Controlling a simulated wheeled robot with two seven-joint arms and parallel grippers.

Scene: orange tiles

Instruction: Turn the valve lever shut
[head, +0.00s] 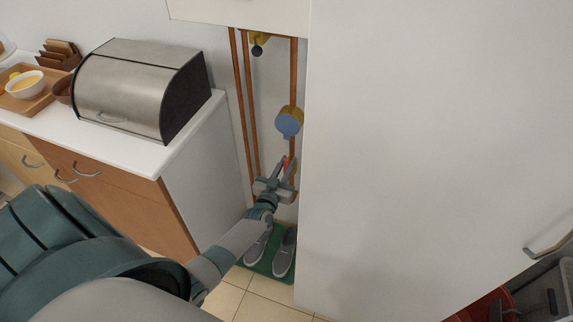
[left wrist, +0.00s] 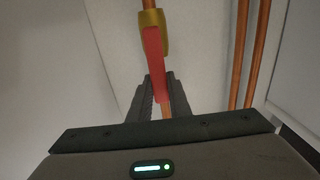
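The valve lever is a red bar (left wrist: 155,62) that hangs down from a brass valve body (left wrist: 152,22) on a copper pipe in the left wrist view. In the head view a bit of the red lever (head: 286,162) shows between my fingers. My left gripper (head: 287,163) reaches into the narrow gap between counter and tall white panel. Its two dark fingers (left wrist: 160,85) stand on either side of the lever's lower end, with little or no gap, and look closed on it. My right gripper is not in view.
A blue-faced round meter (head: 289,122) sits on the pipe just above my left gripper. More copper pipes (head: 249,110) run to the left. The tall white panel (head: 430,150) is close on the right, the white-topped counter (head: 130,148) on the left. Grey shoes (head: 284,255) stand on a green mat below.

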